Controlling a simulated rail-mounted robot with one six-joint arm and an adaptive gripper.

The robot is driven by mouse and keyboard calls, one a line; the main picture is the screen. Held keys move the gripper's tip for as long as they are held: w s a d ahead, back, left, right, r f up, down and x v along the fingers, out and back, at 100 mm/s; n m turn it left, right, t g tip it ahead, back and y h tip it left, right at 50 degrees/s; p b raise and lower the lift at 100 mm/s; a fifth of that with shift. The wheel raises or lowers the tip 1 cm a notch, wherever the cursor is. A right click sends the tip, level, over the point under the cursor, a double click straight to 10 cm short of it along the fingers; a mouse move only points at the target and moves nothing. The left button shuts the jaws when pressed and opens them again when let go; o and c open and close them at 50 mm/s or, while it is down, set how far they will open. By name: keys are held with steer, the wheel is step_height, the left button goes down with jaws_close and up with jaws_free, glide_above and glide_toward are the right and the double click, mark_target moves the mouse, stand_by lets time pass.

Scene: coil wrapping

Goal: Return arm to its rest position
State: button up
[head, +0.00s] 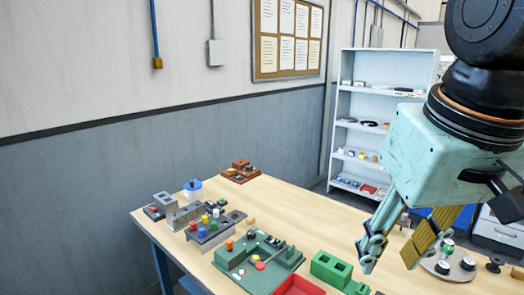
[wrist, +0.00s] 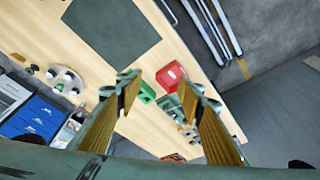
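My gripper (head: 392,258) hangs at the right of the head view, above the workbench, pointing down. In the wrist view its two fingers (wrist: 160,88) stand apart with nothing between them, so it is open and empty. The wooden workbench (head: 330,225) lies below it. In the head view the fingers hide part of the bench's right side. No coil or wrapping can be made out for certain.
A green fixture (head: 255,268), a green block (head: 330,268) and a red tray (head: 298,285) lie on the bench. Grey holders with coloured pegs (head: 208,232) stand at left. A round tray (head: 450,268) is at right. A dark green mat (wrist: 110,32) lies flat. A white shelf (head: 365,98) stands behind.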

steer(key=s+d+f, duration=0.1)
steer(key=s+f, duration=0.2)
steer(key=s, duration=0.5)
steer(key=shift+s+f+m+t, duration=0.25)
steer(key=shift+s+m+t, duration=0.05)
